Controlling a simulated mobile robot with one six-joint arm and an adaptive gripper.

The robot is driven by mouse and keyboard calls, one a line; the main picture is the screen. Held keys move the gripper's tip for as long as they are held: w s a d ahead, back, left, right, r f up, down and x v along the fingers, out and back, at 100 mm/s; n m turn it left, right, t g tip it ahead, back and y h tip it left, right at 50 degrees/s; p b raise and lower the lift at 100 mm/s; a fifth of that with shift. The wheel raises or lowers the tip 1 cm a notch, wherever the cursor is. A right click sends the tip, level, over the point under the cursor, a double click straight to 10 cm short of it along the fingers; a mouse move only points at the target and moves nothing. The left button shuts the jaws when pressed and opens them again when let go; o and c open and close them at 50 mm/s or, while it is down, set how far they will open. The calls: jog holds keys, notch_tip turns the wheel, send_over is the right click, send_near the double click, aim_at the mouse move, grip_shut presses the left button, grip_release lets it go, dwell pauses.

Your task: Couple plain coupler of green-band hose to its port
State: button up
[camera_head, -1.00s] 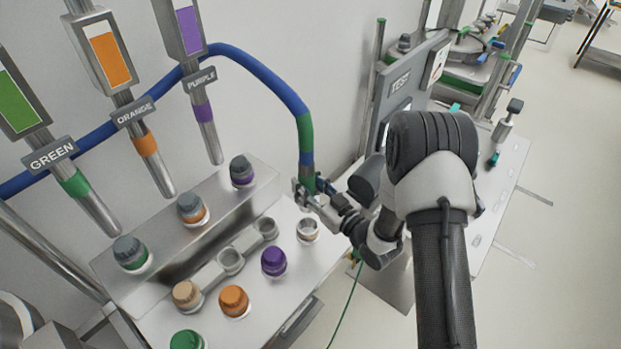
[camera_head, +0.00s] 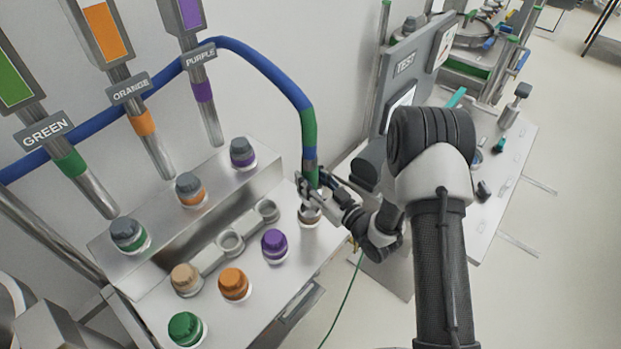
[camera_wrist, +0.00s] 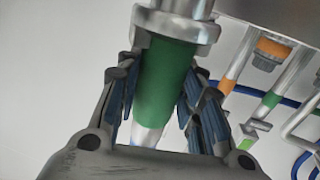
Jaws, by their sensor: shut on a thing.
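The blue hose (camera_head: 265,72) arches over from the left and hangs down to its green band (camera_head: 309,130). My gripper (camera_head: 311,188) is shut on the hose end around the green band. In the wrist view my gripper (camera_wrist: 160,95) has a finger on each side of the green band (camera_wrist: 165,80), with the metal coupler (camera_wrist: 176,22) beyond the fingertips. The hose end is about upright over the light round port (camera_head: 309,217) at the table's right edge. My fingers partly cover the coupler, and I cannot tell whether it is seated.
Purple (camera_head: 274,244), orange (camera_head: 234,283), tan (camera_head: 185,278) and green (camera_head: 186,327) capped ports stand left of my gripper. Empty rings (camera_head: 230,242) lie behind them. A raised ledge (camera_head: 165,228) carries more capped ports. A TEST panel (camera_head: 408,75) stands right of the hose.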

jog(key=shift+f+b, duration=1.5)
jog(key=shift+b, duration=0.2)
jog(key=shift+f, duration=0.15)
jog(key=shift+f+b, duration=1)
jog(key=shift+b, duration=0.15)
jog(key=shift+f+b, duration=1.1)
jog(key=shift+b, duration=0.2)
jog(key=o, duration=1.3)
jog(key=v, duration=1.2)
